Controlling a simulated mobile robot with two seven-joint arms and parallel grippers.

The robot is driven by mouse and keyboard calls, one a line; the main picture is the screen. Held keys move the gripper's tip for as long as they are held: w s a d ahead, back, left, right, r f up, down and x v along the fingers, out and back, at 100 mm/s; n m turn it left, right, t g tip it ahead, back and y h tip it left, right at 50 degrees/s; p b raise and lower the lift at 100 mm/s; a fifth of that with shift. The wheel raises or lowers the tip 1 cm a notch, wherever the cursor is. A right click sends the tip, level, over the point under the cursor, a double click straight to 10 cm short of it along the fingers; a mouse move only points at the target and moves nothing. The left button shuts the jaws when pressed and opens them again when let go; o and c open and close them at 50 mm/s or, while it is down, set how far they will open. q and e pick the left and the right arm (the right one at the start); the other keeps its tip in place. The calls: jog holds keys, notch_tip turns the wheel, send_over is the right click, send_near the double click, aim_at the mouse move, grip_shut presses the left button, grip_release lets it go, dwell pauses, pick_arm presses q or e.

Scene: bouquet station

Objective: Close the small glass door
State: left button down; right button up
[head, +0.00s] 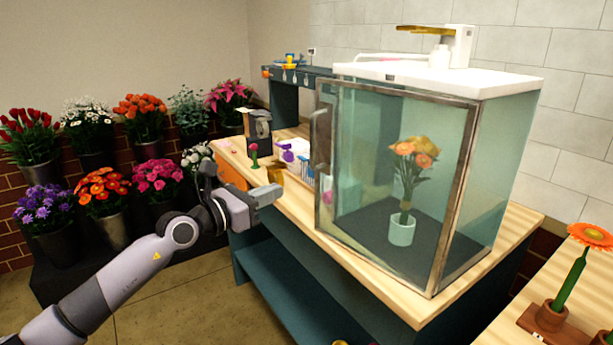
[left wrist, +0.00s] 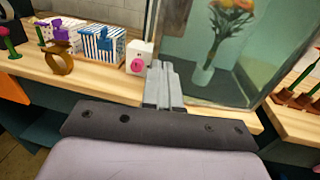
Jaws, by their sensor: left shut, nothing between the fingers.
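The small glass door (head: 370,110) has a brown metal frame and a handle (head: 320,138) on its left side. It stands across the front of a glass cabinet with a white top (head: 440,78). Its left edge looks slightly out from the cabinet; I cannot tell whether it is fully closed. A potted orange bouquet (head: 403,228) shows through the glass. My left gripper (head: 276,192) is shut and empty, left of the door and apart from its handle. Its closed fingers (left wrist: 160,80) also show in the left wrist view. My right gripper is not in view.
The cabinet stands on a wooden-topped bench (head: 365,275). A flower in a wooden stand (head: 545,318) is at right.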

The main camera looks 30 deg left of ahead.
aim_at(317, 174)
pick_arm(q)
jog(key=shift+x, duration=5.25)
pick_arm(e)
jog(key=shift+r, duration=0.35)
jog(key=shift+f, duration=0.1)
